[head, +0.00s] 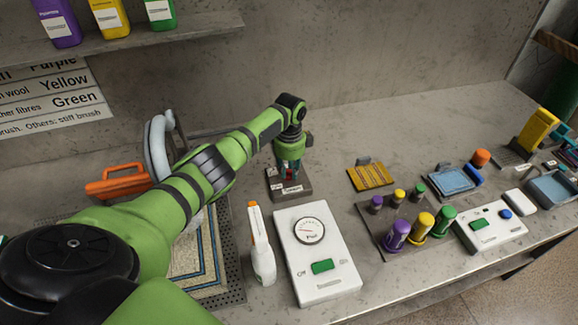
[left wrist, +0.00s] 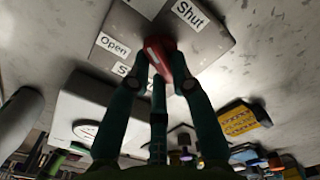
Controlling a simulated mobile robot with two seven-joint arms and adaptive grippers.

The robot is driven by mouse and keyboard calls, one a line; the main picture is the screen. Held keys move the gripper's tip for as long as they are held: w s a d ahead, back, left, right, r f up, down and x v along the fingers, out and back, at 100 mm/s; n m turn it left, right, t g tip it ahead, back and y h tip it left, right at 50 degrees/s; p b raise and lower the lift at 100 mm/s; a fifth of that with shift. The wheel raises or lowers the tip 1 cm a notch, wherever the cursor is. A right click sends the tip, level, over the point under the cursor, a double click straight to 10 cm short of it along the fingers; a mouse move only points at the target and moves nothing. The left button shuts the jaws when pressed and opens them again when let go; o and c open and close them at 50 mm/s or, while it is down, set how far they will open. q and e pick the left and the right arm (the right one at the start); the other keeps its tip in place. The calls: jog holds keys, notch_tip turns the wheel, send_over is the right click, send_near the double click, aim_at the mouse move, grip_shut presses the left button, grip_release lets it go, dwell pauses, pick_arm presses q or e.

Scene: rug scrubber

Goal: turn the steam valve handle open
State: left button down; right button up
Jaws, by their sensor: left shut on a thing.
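The steam valve stands on a dark base plate (head: 298,192) at the middle of the bench in the head view. In the left wrist view the plate (left wrist: 215,38) carries an "Open" label at left and a "Shut" label at upper right. My left gripper (head: 290,172) reaches down onto the valve from above. In the left wrist view its fingers (left wrist: 161,68) are closed around the red handle (left wrist: 157,52). The fingers hide part of the handle, and I cannot tell exactly which label it points to. My right gripper is not in view.
A white gauge box (head: 335,277) with a green switch stands in front of the valve, beside a spray bottle (head: 261,250). A yellow brush (head: 372,176) and a rack (head: 377,225) of coloured bottles are to the right. An orange-handled tool (head: 118,182) is at left.

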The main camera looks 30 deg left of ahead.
aim_at(290, 171)
pick_arm(q)
jog(key=n, duration=0.2)
jog(key=n+p, duration=0.1)
jog(key=n, duration=0.1)
jog(key=shift+w+r+n, duration=0.1)
jog(key=shift+w+n, duration=0.1)
jog(key=shift+n, duration=0.2)
dwell(0.4)
jog(key=c, duration=1.1)
grip_release()
notch_tip(290, 171, up, 12)
